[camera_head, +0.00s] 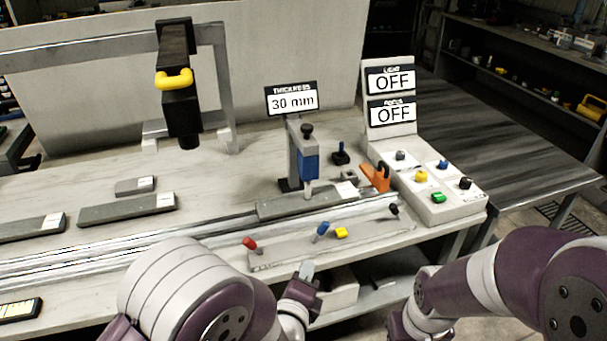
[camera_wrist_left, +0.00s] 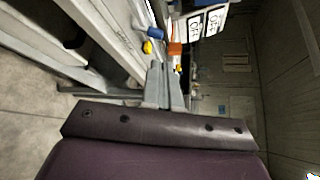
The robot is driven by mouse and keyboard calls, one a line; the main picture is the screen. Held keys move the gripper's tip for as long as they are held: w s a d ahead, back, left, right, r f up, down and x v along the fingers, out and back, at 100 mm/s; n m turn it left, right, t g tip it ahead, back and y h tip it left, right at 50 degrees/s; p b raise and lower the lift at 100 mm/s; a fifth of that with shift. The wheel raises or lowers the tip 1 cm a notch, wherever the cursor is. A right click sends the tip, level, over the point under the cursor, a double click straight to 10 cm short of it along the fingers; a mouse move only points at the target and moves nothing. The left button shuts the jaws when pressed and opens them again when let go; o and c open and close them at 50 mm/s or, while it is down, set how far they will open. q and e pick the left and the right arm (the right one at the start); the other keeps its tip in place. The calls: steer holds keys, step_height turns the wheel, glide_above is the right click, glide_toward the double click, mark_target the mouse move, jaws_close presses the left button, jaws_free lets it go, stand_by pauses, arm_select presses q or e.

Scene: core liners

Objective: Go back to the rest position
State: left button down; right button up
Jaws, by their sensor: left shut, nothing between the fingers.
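My left gripper (camera_head: 306,270) is shut and empty, in front of the bench's front edge in the head view. Its closed fingers also show in the left wrist view (camera_wrist_left: 158,85), with nothing between them. My right arm comes in from the right in the head view and bends down at the bottom; its gripper is out of the frame. Both arms are in front of the bench (camera_head: 110,250), apart from the things on it.
A panel with red, blue and yellow knobs (camera_head: 330,242) lies near the front edge. Behind it stand a thickness gauge (camera_head: 305,160) reading 30 mm and a button box (camera_head: 435,190) with two OFF signs. Grey core pieces (camera_head: 127,209) lie at left. A dark table (camera_head: 500,130) is at right.

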arm_select(q)
steer(key=s+a+f+n+g+p, duration=0.1)
steer(key=s+f+n+g+p, duration=0.1)
steer(key=s+f+n+g, duration=0.75)
steer(key=s+a+r+n+g+y+p, duration=0.2)
steer(key=a+r+n+p, duration=0.2)
steer(key=a+r+n, duration=0.3)
steer(key=s+a+r+n+g+y+p, duration=0.1)
steer(key=s+a+r+n+g+p, duration=0.1)
steer(key=a+r+n, duration=0.6)
steer(key=s+a+r+p, duration=0.1)
steer(key=a, duration=0.2)
steer(key=shift+r+y+p, duration=0.35)
steer(key=shift+y+p, duration=0.05)
